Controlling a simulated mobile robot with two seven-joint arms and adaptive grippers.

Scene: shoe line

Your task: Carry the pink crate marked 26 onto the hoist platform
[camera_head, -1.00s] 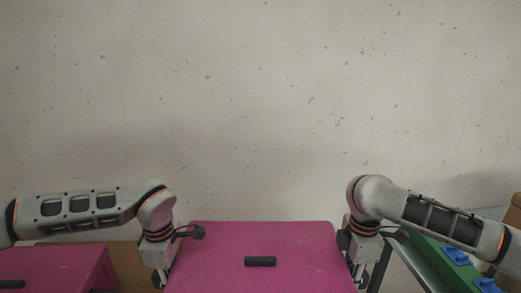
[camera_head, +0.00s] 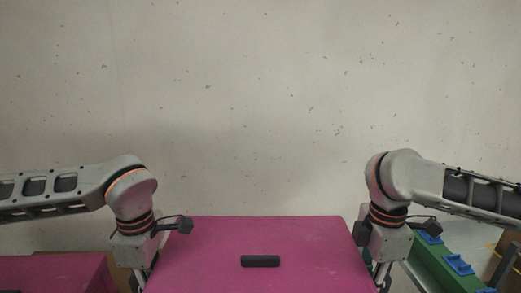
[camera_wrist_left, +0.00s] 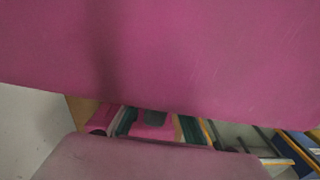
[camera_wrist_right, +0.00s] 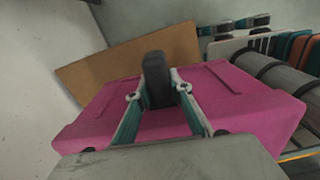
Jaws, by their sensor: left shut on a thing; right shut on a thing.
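A pink crate (camera_head: 205,240) with a dark handle (camera_head: 260,261) on its top is between my two arms in the head view. Its mark is not visible. My left gripper (camera_head: 140,282) is at its left side and my right gripper (camera_head: 383,280) at its right side. In the right wrist view, the right fingers (camera_wrist_right: 158,100) are closed around a dark side handle (camera_wrist_right: 154,68) of the crate (camera_wrist_right: 245,100). In the left wrist view, pink surface (camera_wrist_left: 160,50) fills the top, and the left fingers (camera_wrist_left: 155,122) are at a dark handle. I cannot make out the hoist platform.
Another pink crate (camera_head: 60,275) stands at the lower left. At the right is a green surface with blue parts (camera_head: 460,264). A pale speckled wall (camera_head: 260,110) fills the background. In the right wrist view, a brown board (camera_wrist_right: 125,62) is behind the crate.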

